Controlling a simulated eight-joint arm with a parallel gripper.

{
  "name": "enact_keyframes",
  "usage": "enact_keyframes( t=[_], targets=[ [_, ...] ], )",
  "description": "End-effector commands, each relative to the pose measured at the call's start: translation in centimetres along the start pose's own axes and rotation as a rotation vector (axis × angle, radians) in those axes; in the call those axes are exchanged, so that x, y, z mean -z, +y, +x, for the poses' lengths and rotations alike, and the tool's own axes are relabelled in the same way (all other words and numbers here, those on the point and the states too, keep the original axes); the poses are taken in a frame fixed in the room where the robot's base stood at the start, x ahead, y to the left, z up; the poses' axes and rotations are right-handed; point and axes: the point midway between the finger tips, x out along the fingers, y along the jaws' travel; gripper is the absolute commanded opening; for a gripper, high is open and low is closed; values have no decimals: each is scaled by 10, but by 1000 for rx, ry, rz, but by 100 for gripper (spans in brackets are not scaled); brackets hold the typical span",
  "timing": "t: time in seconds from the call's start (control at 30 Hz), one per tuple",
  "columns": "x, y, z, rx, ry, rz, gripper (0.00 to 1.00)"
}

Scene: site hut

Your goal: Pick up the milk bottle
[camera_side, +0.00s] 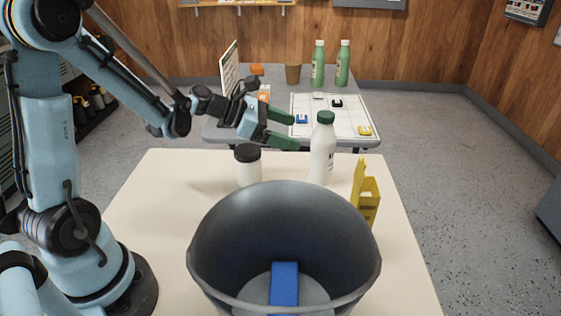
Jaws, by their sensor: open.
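The milk bottle (322,155) is white with a dark green cap and stands upright on the cream table (180,185), right of the picture's middle. My gripper (292,131) has green fingers that point right, toward the upper part of the bottle. It is open and empty, with a gap between the fingers. The fingertips appear just left of the bottle; I cannot tell the exact distance in depth.
A white jar (248,172) with a black lid stands below my gripper. A large grey bin (225,235) with a blue block (284,284) inside fills the front. A yellow holder (367,192) stands right of the bottle. Behind, another table bears green bottles (318,65) and a brown cup (292,75).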

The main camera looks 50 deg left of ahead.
Motion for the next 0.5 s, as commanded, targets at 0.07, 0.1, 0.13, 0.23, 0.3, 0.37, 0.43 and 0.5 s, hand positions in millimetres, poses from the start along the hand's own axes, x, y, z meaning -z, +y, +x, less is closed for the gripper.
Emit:
enact_keyframes(
  t=[0.07, 0.1, 0.13, 0.23, 0.3, 0.37, 0.43, 0.5],
  targets=[
    [2, 5, 1, -3, -27, -72, 91],
    [2, 7, 1, -3, -35, -93, 91],
    [2, 7, 3, -3, -39, -105, 91],
    [1, 7, 13, 1, -44, -118, 91],
    [1, 7, 25, 2, -43, -115, 91],
    [0, 7, 35, 2, -43, -114, 91],
    [0, 7, 47, 1, -43, -115, 91],
    [0, 7, 57, 0, -43, -114, 91]
  ],
)
